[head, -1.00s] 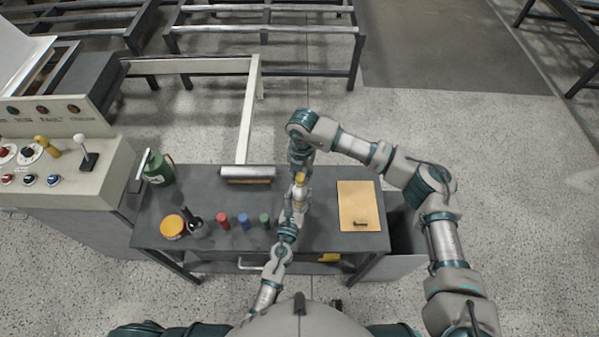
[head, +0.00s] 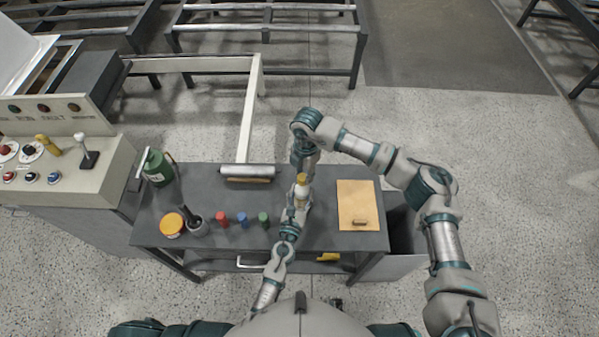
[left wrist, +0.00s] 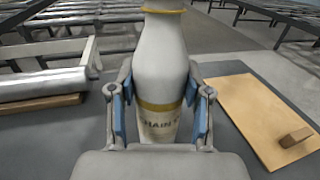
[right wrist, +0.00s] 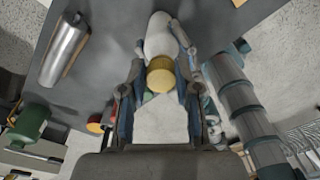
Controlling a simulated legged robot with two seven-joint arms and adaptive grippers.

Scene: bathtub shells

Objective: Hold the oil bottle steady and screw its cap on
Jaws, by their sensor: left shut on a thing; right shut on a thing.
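The oil bottle (head: 301,191) is white with gold bands and stands upright over the table. In the left wrist view the bottle (left wrist: 160,60) sits between my left gripper's blue pads (left wrist: 160,110), which are shut on its lower body beside the label. My left gripper (head: 297,212) comes from the table's front edge. My right gripper (head: 303,172) points down from above. In the right wrist view the yellow cap (right wrist: 160,77) is between my right gripper's fingers (right wrist: 158,85), at the bottle's top. I cannot tell how far the cap is seated on the neck.
A tan board (head: 358,200) lies right of the bottle, and a metal roller (head: 246,172) lies behind. Red (head: 222,219), blue (head: 242,220) and green (head: 264,219) pieces, a grey cup (head: 198,227), a yellow-lidded jar (head: 172,223) and a green can (head: 157,165) stand left.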

